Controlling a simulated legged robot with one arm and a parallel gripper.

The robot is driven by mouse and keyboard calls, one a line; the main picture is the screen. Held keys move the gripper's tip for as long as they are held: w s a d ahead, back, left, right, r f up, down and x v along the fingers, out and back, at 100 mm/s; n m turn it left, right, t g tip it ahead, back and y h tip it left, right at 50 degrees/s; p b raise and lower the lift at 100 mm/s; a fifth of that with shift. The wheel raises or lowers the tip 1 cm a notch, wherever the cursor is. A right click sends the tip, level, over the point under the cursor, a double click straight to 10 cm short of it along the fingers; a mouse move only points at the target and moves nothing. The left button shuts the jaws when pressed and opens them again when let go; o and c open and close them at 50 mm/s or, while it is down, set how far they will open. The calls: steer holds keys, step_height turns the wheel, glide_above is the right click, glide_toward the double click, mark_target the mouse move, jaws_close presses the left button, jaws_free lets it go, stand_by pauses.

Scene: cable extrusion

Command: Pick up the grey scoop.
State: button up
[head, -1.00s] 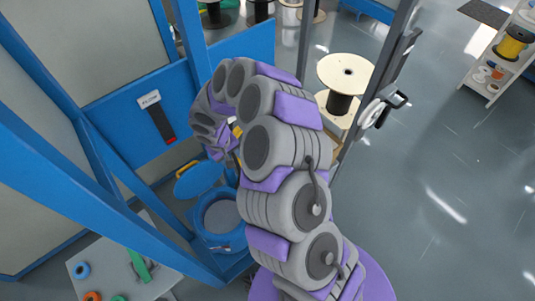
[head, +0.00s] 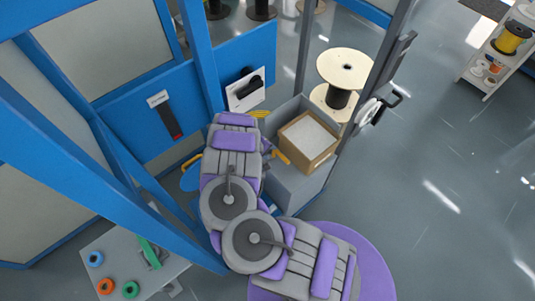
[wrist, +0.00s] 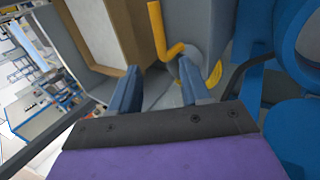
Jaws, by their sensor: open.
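My gripper (wrist: 160,78) is open in the wrist view, with its two blue-grey fingers apart. Pale grey surfaces show between and beyond the fingers, but I cannot tell whether any is the grey scoop. A yellow bent bar (wrist: 160,35) stands just past the fingertips, in front of a grey rounded body (wrist: 203,25). A cardboard box (wrist: 100,30) is to the left of the fingers. In the head view, this box (head: 308,142) holds pale material, and my arm hides most of the gripper to its left. I cannot pick out the scoop there.
Grey casing (head: 297,185) surrounds the box. Blue frame posts (head: 203,65) stand close to the arm. A blue round container (wrist: 290,125) lies right of the fingers. A spool (head: 345,70) stands behind; open floor (head: 440,170) is at right.

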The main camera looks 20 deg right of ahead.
mark_target(279, 155)
steer(key=b+x, duration=0.6)
steer(key=x, duration=0.2)
steer(key=shift+d+f, duration=0.15)
steer(key=shift+f, duration=0.1)
steer(key=shift+b+x, duration=1.15)
steer(key=shift+x, duration=0.7)
steer(key=shift+w+d+f, duration=0.15)
steer(key=shift+d+f, duration=0.2)
steer(key=shift+f, duration=0.3)
steer(key=shift+a, duration=0.15)
steer(key=c, duration=0.6)
jaws_close()
